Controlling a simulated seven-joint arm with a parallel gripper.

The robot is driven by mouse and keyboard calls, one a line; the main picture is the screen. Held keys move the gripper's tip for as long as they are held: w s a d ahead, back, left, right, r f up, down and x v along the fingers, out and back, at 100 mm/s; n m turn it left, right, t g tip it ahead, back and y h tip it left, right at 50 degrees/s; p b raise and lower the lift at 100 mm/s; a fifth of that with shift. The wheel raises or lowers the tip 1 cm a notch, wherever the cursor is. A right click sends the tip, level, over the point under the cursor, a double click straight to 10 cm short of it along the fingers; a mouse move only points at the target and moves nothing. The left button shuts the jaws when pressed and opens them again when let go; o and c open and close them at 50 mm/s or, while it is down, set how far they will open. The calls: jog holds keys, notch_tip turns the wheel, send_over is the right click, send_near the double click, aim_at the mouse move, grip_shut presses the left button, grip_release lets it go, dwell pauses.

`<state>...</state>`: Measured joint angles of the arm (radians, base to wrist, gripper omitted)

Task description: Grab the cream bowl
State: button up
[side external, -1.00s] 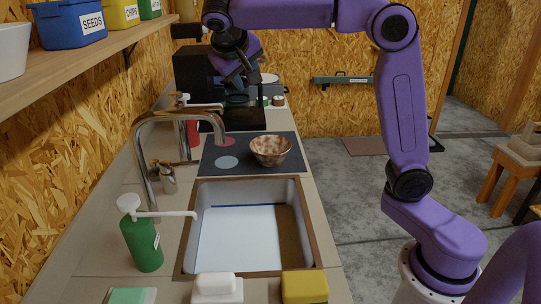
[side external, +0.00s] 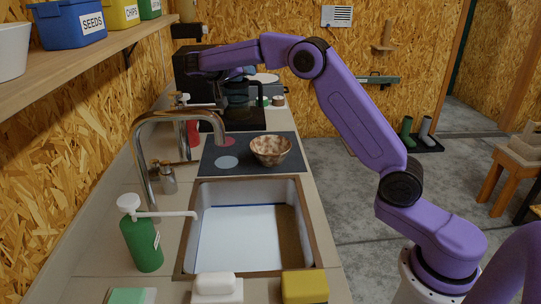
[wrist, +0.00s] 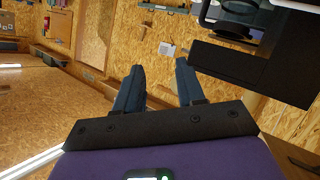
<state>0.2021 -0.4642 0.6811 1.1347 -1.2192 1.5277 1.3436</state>
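A mottled cream-and-brown bowl (side external: 270,150) stands upright on a dark mat (side external: 227,139) behind the sink in the side external view. A plain whitish bowl (side external: 12,50), cut by the left edge, stands on the wall shelf. In the wrist view my gripper (wrist: 158,77) has its two blue-grey fingers apart, with nothing between them, facing the chipboard wall. In the side external view my arm reaches over the far end of the counter, and its fingers cannot be made out clearly there. Neither bowl can be recognised in the wrist view.
The sink (side external: 251,239) and curved tap (side external: 175,118) lie nearer the camera. A green soap bottle (side external: 141,240), sponge (side external: 304,286) and white soap dish (side external: 216,290) line the front. A black appliance (wrist: 265,70) is close on the wrist view's right. Shelf bins sit above left.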

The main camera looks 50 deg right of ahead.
send_near(257, 142)
jog(key=shift+x, duration=3.7)
grip_shut()
